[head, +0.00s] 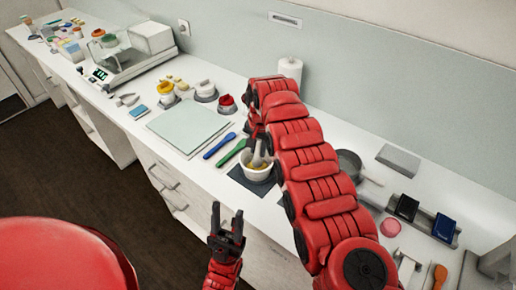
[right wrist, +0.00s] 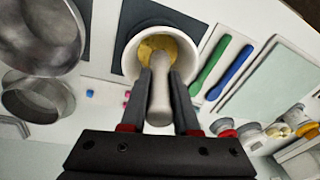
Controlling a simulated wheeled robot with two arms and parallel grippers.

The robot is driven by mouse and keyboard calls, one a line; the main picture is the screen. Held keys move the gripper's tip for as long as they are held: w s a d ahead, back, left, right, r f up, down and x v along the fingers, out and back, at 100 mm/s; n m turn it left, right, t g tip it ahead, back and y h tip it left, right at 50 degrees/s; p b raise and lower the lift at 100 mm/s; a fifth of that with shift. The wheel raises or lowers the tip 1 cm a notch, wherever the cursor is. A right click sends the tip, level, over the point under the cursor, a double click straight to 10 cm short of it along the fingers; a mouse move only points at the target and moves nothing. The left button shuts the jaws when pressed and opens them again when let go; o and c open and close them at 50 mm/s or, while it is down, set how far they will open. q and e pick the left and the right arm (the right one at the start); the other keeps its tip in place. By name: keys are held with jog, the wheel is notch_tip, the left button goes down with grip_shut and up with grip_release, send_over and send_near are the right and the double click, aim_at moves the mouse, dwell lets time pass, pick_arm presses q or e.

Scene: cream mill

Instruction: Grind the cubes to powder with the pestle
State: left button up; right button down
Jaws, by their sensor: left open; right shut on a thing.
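A white mortar (head: 257,176) stands on a dark mat (head: 240,176) near the counter's front edge. It also shows in the right wrist view (right wrist: 130,63), with yellow material (right wrist: 172,45) inside; whether this is cubes or powder is unclear. My right gripper (right wrist: 162,76) is shut on the grey pestle (right wrist: 159,103), whose lower end is inside the mortar over the yellow material. The pestle's tip is hidden. In the head view the pestle (head: 258,153) shows partly beneath my right arm. My left gripper (head: 228,222) is open and empty in front of the counter.
A green spatula (head: 231,153) and a blue one (head: 219,146) lie left of the mortar, beside a pale board (head: 188,126). A pan (head: 349,163) stands to the right. Small blue (right wrist: 90,92) and pink (right wrist: 127,94) bits lie near the mortar.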

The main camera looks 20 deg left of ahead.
jog(key=shift+f+b, duration=0.75)
jog(key=shift+f, duration=0.05)
dwell(0.5)
jog(key=shift+s+f, duration=0.1)
jog(key=shift+f, duration=0.05)
dwell(1.1)
